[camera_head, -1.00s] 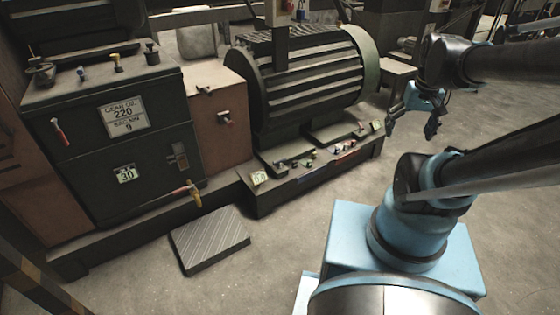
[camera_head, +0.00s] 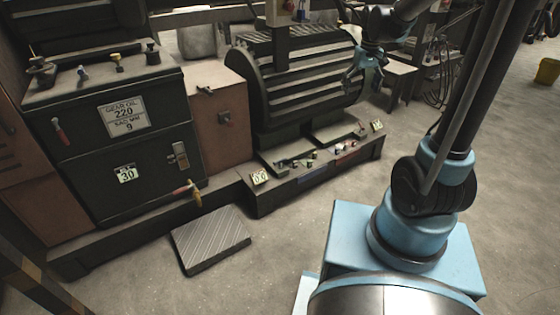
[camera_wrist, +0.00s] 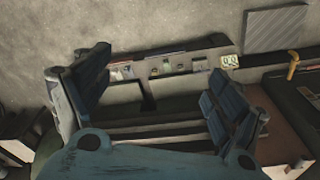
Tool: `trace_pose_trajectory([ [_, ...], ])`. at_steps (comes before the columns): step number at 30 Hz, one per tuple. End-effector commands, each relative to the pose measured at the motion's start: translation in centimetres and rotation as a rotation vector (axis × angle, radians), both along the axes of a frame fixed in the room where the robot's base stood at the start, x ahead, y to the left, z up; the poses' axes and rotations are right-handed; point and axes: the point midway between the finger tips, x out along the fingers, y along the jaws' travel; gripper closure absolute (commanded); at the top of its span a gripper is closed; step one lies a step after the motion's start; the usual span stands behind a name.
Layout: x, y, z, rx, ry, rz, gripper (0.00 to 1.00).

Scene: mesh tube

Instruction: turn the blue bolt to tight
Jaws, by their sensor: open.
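A small blue bolt-like piece (camera_head: 83,74) stands on top of the dark cabinet at the left; I cannot tell if it is the blue bolt. Several small fittings (camera_head: 296,163) also sit on the motor's base, too small to tell their colours surely. My gripper (camera_head: 360,87) hangs in front of the right end of the ribbed motor, far from the cabinet top. In the wrist view my gripper (camera_wrist: 158,68) is open and empty, with the motor base (camera_wrist: 205,52) seen beyond its fingers.
The ribbed motor (camera_head: 305,80) stands on a low dark base. A brown box (camera_head: 217,120) is between it and the dark cabinet (camera_head: 125,155). A red-and-yellow handle (camera_head: 187,190) sticks out low. A ridged plate (camera_head: 210,240) lies on the floor. The floor at right is mostly clear.

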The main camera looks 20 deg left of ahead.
Motion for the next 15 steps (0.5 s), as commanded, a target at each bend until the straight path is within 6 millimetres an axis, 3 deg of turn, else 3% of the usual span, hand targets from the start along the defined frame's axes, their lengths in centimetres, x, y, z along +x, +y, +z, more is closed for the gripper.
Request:
trace_pose_trajectory([
  [6, 4.6, 5.3, -2.7, -0.006, 0.013, 0.069, 0.13],
  [15, 9.4, 12.8, -8.0, -0.016, 0.033, 0.163, 0.13],
])
